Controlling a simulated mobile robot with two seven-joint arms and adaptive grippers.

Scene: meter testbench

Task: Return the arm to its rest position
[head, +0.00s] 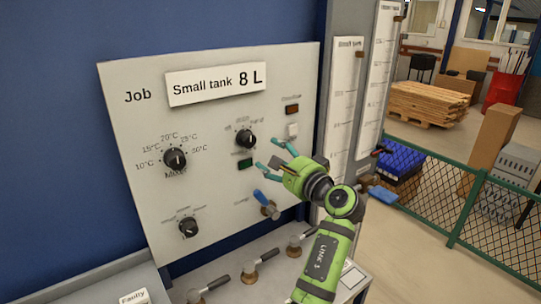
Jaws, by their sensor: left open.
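My left gripper (270,155) is open, with its two teal fingers pointing left at the grey control panel (215,200). My green arm rises from the bottom of the head view to it. Nothing shows between the fingers. I cannot tell whether a fingertip touches the panel. My right gripper is not in view.
A black selector knob (246,139) and a blue-handled valve (266,203) are close to the fingers. Several levers (244,278) stand on the bench ledge below. Tall gauges (345,110) stand right of the panel. A green mesh fence (470,200) and open floor lie further right.

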